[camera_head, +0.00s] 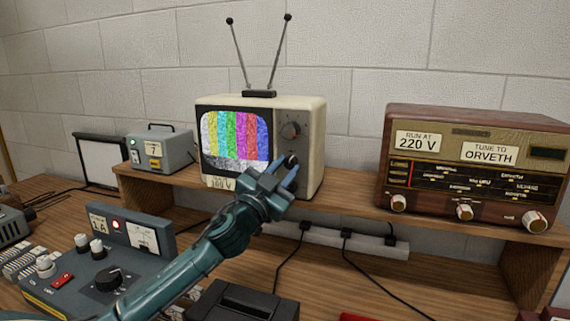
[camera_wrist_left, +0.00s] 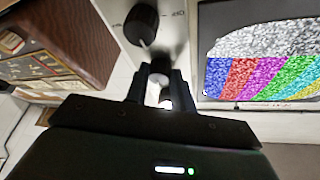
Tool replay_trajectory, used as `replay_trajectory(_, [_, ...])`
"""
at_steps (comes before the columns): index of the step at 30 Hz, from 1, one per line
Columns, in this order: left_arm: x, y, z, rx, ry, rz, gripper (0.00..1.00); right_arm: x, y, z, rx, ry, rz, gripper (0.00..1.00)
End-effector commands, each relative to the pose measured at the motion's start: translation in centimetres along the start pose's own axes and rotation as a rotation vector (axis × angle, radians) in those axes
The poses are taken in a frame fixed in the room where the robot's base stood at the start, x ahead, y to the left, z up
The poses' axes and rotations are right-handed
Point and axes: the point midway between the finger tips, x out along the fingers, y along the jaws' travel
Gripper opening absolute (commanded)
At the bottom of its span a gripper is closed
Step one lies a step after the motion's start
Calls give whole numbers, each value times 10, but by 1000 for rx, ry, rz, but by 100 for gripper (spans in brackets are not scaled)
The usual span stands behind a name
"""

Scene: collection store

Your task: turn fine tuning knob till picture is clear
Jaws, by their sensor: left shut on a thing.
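The cream television (camera_head: 314,120) with two antennas stands on the shelf. Its screen (camera_head: 234,138) shows colour bars covered with grainy noise, with grey noise along the lower part. Its dark control panel has a larger upper knob (camera_head: 290,130) and a lower knob (camera_head: 291,159). My left gripper (camera_head: 286,176) is at the lower knob, its fingers shut on it. In the left wrist view, the fingers (camera_wrist_left: 153,88) close around the lower knob (camera_wrist_left: 160,67), and the upper knob (camera_wrist_left: 141,25) is free beside them. The noisy screen (camera_wrist_left: 262,62) also shows there. My right gripper is not in view.
A wooden radio (camera_head: 478,165) with labels stands right of the television. A grey meter box (camera_head: 160,150) is on its left. A blue-grey control unit (camera_head: 125,262) and a dark box (camera_head: 240,301) are on the lower bench. A power strip (camera_head: 345,240) with cables runs below the shelf.

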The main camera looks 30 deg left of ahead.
Motion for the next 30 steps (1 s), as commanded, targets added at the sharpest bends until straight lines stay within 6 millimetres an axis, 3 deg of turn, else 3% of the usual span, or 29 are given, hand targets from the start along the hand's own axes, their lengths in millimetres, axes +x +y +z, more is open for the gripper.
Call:
replay_trajectory(12, [0,-1,0,74,-2,32,2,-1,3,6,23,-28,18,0])
replay_trajectory(13, [0,-1,0,74,-2,32,25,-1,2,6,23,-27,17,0])
replay_trajectory(19, [0,-1,0,73,-2,31,42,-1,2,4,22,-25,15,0])
replay_trajectory(21, [0,-1,0,73,-2,31,46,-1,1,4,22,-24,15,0])
replay_trajectory(30, [-4,0,1,72,-3,31,46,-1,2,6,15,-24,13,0])
